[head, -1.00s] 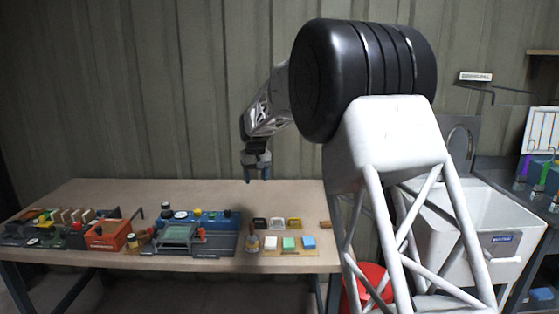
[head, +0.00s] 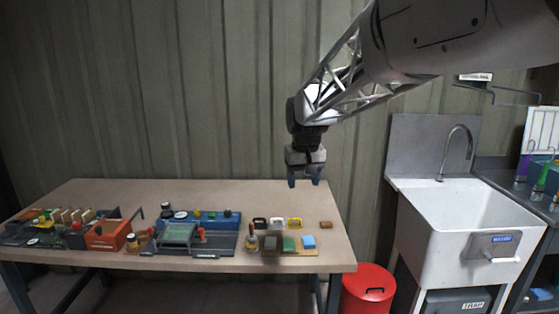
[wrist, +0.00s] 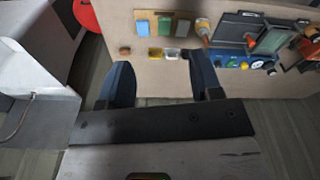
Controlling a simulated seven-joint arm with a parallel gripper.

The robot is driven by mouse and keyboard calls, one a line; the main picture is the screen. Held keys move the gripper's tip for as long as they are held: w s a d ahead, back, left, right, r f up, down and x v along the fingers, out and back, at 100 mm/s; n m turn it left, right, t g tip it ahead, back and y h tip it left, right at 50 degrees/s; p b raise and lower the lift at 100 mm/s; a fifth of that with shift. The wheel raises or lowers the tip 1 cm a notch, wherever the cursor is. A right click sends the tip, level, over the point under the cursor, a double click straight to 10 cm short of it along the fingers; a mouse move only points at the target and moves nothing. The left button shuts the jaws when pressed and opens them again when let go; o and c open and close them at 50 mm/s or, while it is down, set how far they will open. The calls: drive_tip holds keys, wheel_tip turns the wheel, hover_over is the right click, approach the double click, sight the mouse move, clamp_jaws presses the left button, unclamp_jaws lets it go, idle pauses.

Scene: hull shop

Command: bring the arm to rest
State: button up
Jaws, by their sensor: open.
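My gripper (head: 306,182) hangs fingers down above the back right part of the workbench (head: 110,196) in the head view. Its two dark blue fingers are apart with nothing between them. My arm reaches in from the upper right of the head view.
The bench holds an orange box (head: 107,234), a blue fixture (head: 222,220) and a board with coloured blocks (head: 270,252). A white sink (head: 440,226) with a tap (head: 470,140) stands right. A red bin (head: 368,290) is below.

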drive_tip(key=s+d+f+m, duration=0.1)
drive_tip(key=s+d, duration=0.3)
drive_tip(key=s, duration=0.9)
drive_tip(key=s+d+f+m, duration=0.1)
drive_tip(key=s+d+f, duration=0.3)
drive_tip(key=s, duration=0.9)
drive_tip(key=s+d+f+t, duration=0.1)
drive_tip(key=s+d+f, duration=0.2)
drive_tip(key=s, duration=1)
drive_tip(key=shift+s+d+f+m, duration=0.15)
drive_tip(key=shift+d+m, duration=0.25)
drive_tip(key=shift+d, duration=0.15)
